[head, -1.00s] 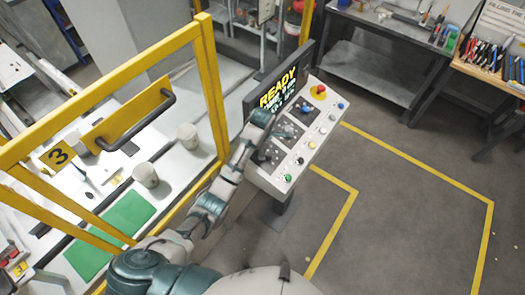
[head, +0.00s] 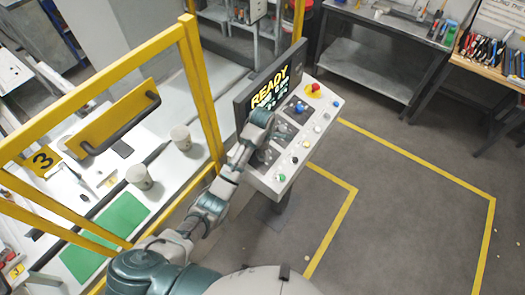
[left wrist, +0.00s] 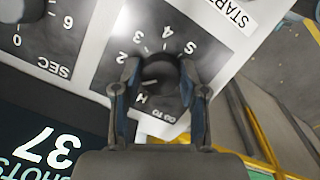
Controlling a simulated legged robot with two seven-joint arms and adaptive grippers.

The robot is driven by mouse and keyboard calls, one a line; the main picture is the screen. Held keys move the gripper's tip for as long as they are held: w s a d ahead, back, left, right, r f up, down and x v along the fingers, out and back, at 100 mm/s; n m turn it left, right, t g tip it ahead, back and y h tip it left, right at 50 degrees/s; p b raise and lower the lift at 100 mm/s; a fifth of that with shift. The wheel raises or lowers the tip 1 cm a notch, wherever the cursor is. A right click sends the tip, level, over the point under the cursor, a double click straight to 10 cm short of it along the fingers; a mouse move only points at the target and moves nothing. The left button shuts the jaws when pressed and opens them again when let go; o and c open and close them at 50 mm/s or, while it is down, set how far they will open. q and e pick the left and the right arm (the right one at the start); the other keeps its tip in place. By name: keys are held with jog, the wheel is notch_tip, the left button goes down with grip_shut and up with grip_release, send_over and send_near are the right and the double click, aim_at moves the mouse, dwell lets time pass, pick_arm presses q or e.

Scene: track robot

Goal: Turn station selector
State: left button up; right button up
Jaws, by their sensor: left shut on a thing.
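The station selector is a round black knob (left wrist: 160,72) on a dark plate marked 2, 3, 4, 5 and H, with GO TO printed beside it. It shows in the left wrist view. A small pale pointer mark on the knob lies on the side near H. My left gripper (left wrist: 159,80) has one finger on each side of the knob and is shut on it. In the head view my left gripper (head: 263,152) reaches the lower left of the control panel (head: 290,160) and hides the knob. My right gripper is not in view.
A display (head: 272,92) reading READY stands behind the panel. The panel carries a red button (head: 314,88) and several coloured buttons. A second dial marked 0, 6 and SEC (left wrist: 18,10) lies beside the selector. A yellow guard frame (head: 198,90) stands left of my arm.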

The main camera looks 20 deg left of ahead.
pick_arm(q)
jog(key=m, duration=0.3)
jog(key=shift+w+r+m+g, duration=0.2)
jog(key=shift+r+m+g, duration=0.05)
jog(key=shift+m+g, duration=0.15)
jog(key=m, duration=0.3)
jog(key=shift+m+g+y, duration=0.3)
jog(key=shift+y, duration=0.1)
jog(key=m, duration=0.4)
jog(key=shift+g+y, duration=0.3)
jog(key=shift+y, duration=0.1)
jog(key=m, duration=0.4)
jog(key=shift+y, duration=0.4)
jog(key=m+y, duration=0.1)
jog(key=m, duration=0.3)
jog(key=shift+d, duration=0.1)
jog(key=m, duration=0.4)
jog(key=shift+y, duration=0.3)
jog(key=m+t+y, duration=0.1)
jog(key=m, duration=0.6)
jog(key=shift+s, duration=0.15)
jog(key=shift+f, duration=0.1)
jog(key=o, duration=1.1)
jog(key=shift+f, duration=0.1)
